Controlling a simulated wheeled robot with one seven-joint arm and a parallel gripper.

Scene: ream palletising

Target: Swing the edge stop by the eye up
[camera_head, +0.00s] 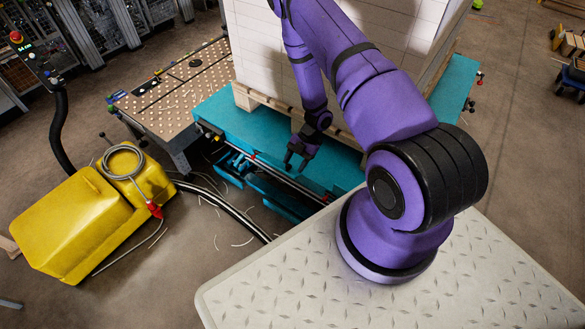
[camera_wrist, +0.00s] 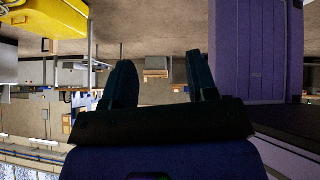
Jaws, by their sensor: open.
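A teal lift table (camera_head: 224,117) carries a pallet with a tall stack of white reams (camera_head: 270,50). A long dark and silver rail (camera_head: 280,177), which looks like the edge stop, runs along the table's near edge, with small red parts on it. Which part is the eye, and whether the stop is up or down, I cannot tell. My gripper (camera_head: 298,163) points down just above the near edge, close to the rail, apart from it as far as I can see. It is open and empty. In the wrist view its two dark fingers (camera_wrist: 163,85) stand apart with nothing between.
A yellow box (camera_head: 70,225) with a coiled grey hose stands on the floor at the left. A perforated ball-transfer table (camera_head: 175,85) adjoins the teal table. Cables and pale strips lie on the floor. A control panel (camera_head: 35,60) stands at upper left.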

